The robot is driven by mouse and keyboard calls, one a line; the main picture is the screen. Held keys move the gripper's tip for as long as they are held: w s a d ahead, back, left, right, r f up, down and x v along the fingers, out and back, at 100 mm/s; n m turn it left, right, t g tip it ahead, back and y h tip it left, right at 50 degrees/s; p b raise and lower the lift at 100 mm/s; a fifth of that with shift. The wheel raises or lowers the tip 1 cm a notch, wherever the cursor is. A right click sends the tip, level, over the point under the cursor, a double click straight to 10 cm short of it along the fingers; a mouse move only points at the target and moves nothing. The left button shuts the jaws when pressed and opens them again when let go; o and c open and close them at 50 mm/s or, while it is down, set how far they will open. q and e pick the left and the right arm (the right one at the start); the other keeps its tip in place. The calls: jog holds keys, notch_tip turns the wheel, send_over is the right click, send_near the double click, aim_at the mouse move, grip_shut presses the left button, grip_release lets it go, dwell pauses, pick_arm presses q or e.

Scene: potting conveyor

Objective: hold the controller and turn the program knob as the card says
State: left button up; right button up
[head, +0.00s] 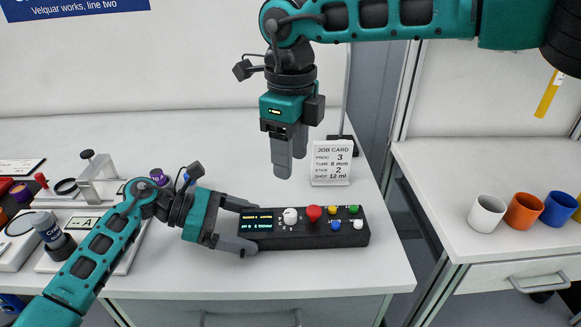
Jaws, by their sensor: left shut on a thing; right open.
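The black controller (345,238) lies on the white table, with a small lit display at its left end. My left gripper (253,227) is shut on that left end, one finger on the far side and one on the near side. The white program knob (290,215) stands right of the display, beside a red stick (314,212). The knob's exact setting is too small to read. My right gripper (288,166) points down above and behind the knob, open, empty and apart from the controller.
The controller also has yellow, green, blue and white buttons at its right end. A grey metal fixture (98,180) and other stations stand at the left. Several coloured cups, including an orange one (524,211), stand on the right table.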

dwell(0.3)
pick_arm(q)
jog(key=o, duration=0.6)
jog(key=shift+a, duration=0.1)
